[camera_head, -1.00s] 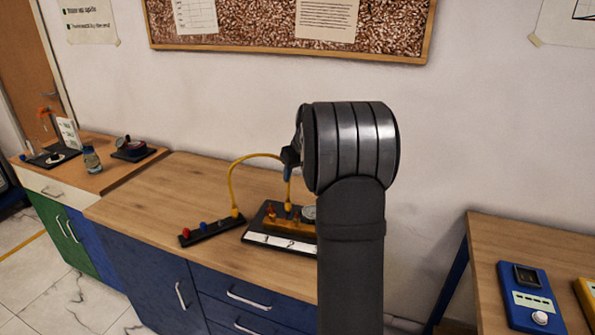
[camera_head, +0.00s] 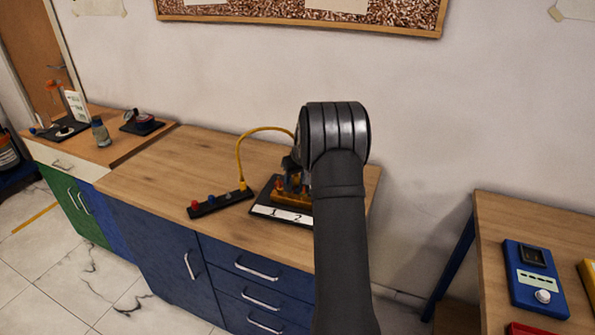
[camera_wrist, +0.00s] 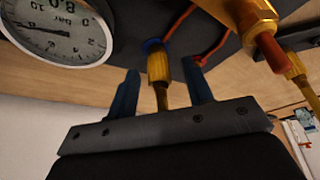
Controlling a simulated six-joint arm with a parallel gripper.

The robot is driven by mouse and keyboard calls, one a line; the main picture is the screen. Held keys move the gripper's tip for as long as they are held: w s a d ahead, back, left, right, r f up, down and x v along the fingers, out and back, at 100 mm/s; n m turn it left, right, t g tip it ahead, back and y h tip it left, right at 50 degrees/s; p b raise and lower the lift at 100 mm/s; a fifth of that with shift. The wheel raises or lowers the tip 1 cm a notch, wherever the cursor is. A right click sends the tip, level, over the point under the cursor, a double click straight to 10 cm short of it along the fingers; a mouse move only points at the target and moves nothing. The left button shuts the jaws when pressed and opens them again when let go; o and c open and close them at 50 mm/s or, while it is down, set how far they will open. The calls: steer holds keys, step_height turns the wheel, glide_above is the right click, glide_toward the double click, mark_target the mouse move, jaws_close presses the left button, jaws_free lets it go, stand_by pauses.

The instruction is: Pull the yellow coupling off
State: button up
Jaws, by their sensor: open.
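In the wrist view, the yellow coupling (camera_wrist: 158,68) stands between the two blue fingers of my gripper (camera_wrist: 161,66). A blue ring shows at its far end, and a yellow hose runs from its near end toward my palm. The fingers are open, with gaps on both sides of the coupling. In the head view, my gripper (camera_head: 289,172) is low over the gauge rig (camera_head: 266,193), whose front label reads 1 and 2. My arm hides part of the rig and the coupling there.
A round dial gauge (camera_wrist: 58,30) is close on the left in the wrist view. A brass fitting with a red-brown end (camera_wrist: 262,35) is close on the right. A yellow hose (camera_head: 240,150) arcs from the black strip (camera_head: 221,204) to behind my arm. The worktop's left part is clear.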

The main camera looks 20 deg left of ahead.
steer(key=shift+f, duration=0.1)
steer(key=shift+c, duration=0.5)
jaws_close()
steer(key=c, duration=0.8)
jaws_free()
jaws_close()
steer(key=shift+r, duration=0.2)
steer(key=shift+r, duration=2.45)
